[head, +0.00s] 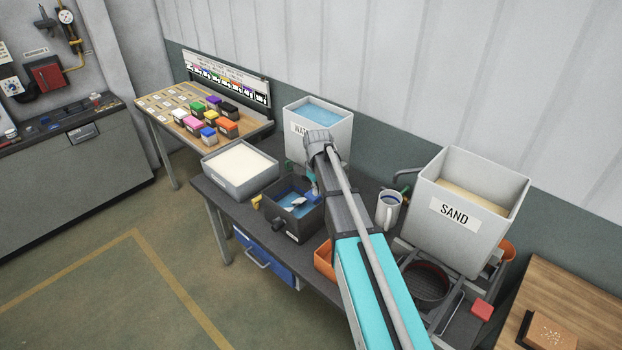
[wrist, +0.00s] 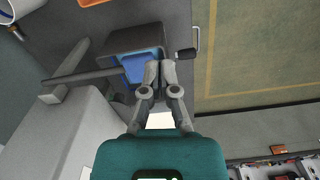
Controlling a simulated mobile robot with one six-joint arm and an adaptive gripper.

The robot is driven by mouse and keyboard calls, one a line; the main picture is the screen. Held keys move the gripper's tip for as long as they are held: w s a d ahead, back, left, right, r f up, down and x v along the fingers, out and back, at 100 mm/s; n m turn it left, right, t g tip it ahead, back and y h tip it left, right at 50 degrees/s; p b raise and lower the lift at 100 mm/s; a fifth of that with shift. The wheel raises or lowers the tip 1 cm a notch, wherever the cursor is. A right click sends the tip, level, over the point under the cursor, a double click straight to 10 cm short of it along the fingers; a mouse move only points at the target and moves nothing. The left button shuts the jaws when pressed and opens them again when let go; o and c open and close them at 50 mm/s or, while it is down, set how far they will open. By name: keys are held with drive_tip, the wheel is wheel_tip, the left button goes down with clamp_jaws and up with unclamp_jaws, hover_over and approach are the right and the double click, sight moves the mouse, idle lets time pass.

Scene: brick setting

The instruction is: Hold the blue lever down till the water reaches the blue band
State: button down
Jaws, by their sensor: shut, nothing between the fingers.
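A white-walled tank (head: 328,133) marked as water stands at the back of the dark bench, with blue water in it. A dark open box (head: 293,228) stands in front of it, with blue inside; I cannot tell water from band there. My gripper (head: 300,202) is over this box, fingers together and empty. In the wrist view, the fingertips (wrist: 161,68) overlap the right part of the box (wrist: 125,43) and its blue inside. A grey bar (wrist: 88,76) runs from the tank side to the box. I cannot make out the blue lever clearly; my arm covers part of that area.
A tray of white material (head: 240,170) stands left of the box. A mug (head: 388,210) and a sand bin (head: 500,185) are right of my arm. An orange container (head: 324,260) is partly behind my arm. Colored blocks stand on the wooden table (head: 158,112) at back left.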

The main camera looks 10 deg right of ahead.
drive_tip(key=w+r+n+p, duration=0.1)
drive_tip(key=w+r+p, duration=0.5)
drive_tip(key=r, duration=0.2)
drive_tip(key=shift+w+n, duration=0.3)
drive_tip(key=shift+f, duration=0.3)
wheel_tip(320, 180, down, 14)
drive_tip(key=b, duration=1.3)
drive_tip(key=shift+r+b, duration=0.25)
drive_tip(key=shift+b, duration=0.1)
